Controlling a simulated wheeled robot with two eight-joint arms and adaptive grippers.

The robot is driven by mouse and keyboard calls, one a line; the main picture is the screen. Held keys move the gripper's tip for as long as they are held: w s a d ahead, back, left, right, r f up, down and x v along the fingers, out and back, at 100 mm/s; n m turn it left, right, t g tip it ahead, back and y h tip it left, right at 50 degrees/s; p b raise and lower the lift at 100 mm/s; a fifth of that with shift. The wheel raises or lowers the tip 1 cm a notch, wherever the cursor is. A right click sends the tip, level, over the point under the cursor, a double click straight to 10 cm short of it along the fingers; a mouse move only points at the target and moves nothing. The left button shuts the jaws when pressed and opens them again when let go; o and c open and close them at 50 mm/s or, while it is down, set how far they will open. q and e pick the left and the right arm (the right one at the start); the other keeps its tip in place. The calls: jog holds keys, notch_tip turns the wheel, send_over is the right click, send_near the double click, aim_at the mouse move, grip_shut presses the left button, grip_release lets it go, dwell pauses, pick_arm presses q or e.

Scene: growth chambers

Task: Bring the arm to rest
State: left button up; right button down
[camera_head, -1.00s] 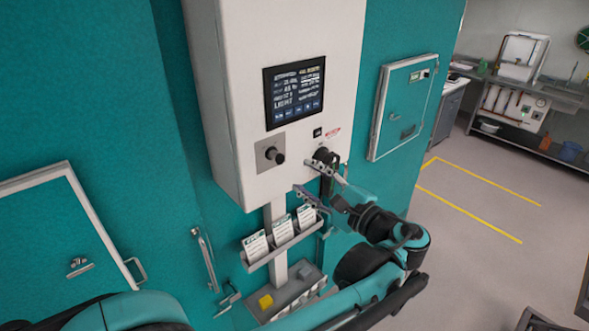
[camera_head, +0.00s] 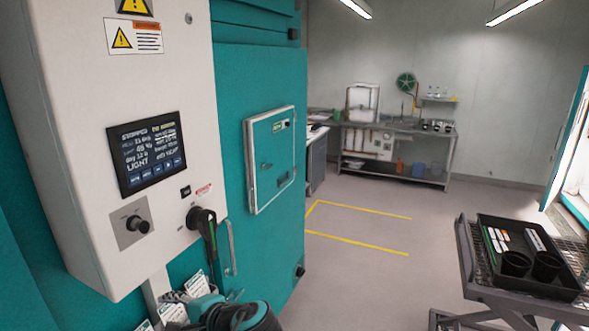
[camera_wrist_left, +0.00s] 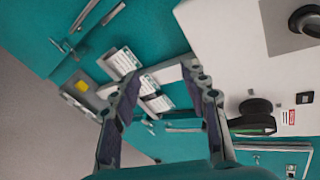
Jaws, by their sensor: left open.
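My left gripper (camera_head: 174,297) is low in the head view, below the white control cabinet (camera_head: 70,170). In the left wrist view its two fingers (camera_wrist_left: 160,78) are spread apart with nothing held between them. A black knob with a green-edged lever (camera_head: 209,243) is on the cabinet's lower right, above the gripper. A dark screen (camera_head: 147,153) and a smaller round black knob (camera_head: 137,224) are on the cabinet face. My right gripper is not in view.
White cards (camera_head: 172,313) stand in a rack close to my left gripper, partly hidden by it. A teal hatch (camera_head: 270,160) is to the right. A cart carries a black tray (camera_head: 487,222) with pots at right. The marked floor between is clear.

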pick_arm(q)
jog(key=s+d+f+n+h+b, duration=0.3)
jog(key=f+h+b, duration=0.1)
jog(key=f, duration=0.6)
jog(key=s+d+f+n+h+b, duration=0.3)
jog(key=f+b, duration=0.3)
jog(key=f, duration=0.5)
jog(key=s+d+f+n+t+h+b, duration=0.1)
jog(key=s+d+f+n+h+b, duration=0.1)
jog(key=f, duration=0.8)
jog(key=s+n+h+b, duration=0.1)
jog(key=s+h+b, duration=0.1)
jog(key=b, duration=0.1)
jog(key=shift+s+d+f+h, duration=0.15)
jog(key=shift+s+d+h, duration=0.15)
jog(key=shift+d, duration=0.1)
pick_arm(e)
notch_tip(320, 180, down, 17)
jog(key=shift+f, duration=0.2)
